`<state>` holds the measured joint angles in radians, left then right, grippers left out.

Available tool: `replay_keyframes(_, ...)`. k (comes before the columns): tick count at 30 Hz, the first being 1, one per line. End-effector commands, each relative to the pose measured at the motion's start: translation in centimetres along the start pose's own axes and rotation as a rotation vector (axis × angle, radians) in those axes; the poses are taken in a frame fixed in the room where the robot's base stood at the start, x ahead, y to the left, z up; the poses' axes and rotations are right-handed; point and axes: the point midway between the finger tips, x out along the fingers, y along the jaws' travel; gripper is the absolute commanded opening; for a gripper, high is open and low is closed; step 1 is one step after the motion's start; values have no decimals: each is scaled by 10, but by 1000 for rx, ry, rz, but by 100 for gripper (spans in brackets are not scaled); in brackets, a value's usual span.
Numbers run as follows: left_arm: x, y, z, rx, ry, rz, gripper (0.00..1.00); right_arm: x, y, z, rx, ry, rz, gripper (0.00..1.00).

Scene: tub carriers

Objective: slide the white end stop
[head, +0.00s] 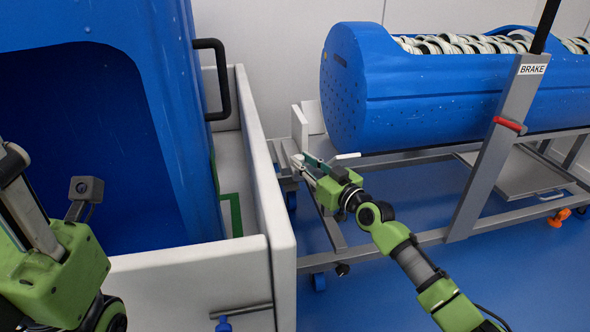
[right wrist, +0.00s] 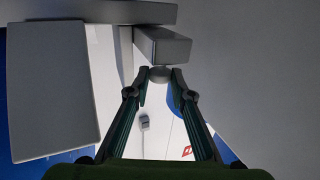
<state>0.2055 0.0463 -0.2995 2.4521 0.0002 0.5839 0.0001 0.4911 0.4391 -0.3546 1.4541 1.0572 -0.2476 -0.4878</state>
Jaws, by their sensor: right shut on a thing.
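The white end stop (head: 299,128) is a small upright white plate at the left end of the cart, just left of the blue tub's rounded end. My right gripper (head: 301,166) is just below it in the head view. In the right wrist view, my right gripper's fingertips (right wrist: 160,76) are closed on a small round grey knob (right wrist: 159,74). The knob sits at the near end of a grey block (right wrist: 162,46), which appears to belong to the end stop. My left arm shows at the left edge, but its fingers are out of view.
The blue tub (head: 430,95) lies on a grey metal cart frame (head: 400,158), with white rings on top. A post marked BRAKE (head: 497,140) has a red handle (head: 510,125). A white wall (head: 265,180) and a large blue tub (head: 172,110) stand left.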

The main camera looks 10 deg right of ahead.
Motion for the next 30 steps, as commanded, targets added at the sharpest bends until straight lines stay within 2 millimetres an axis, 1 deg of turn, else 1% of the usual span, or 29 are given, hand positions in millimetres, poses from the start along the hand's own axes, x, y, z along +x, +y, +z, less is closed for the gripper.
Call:
replay_keyframes(1, -2, 1, -3, 2, 16, 5, 40, -2, 6, 4, -5, 1, 3, 0)
replay_keyframes(4, 2, 2, -6, 4, 28, 11, 40, -5, 12, 2, -3, 0, 3, 0)
replay_keyframes(14, 5, 3, -6, 4, 30, 13, 40, -6, 13, 0, -1, -1, 2, 0)
replay_keyframes(15, 5, 3, -6, 4, 30, 13, 40, -6, 13, 0, -1, -1, 2, 26)
replay_keyframes(16, 5, 3, -6, 4, 30, 13, 40, -6, 13, 0, -1, -1, 2, 34)
replay_keyframes(17, 5, 3, -6, 4, 30, 13, 40, -6, 13, 0, -1, -1, 2, 37)
replay_keyframes(26, 5, 3, -6, 4, 29, 12, 40, -6, 13, 0, 0, -1, 2, 37)
replay_keyframes(30, 5, 2, -6, 4, 29, 12, 40, -14, 13, 1, -1, -2, 2, 37)
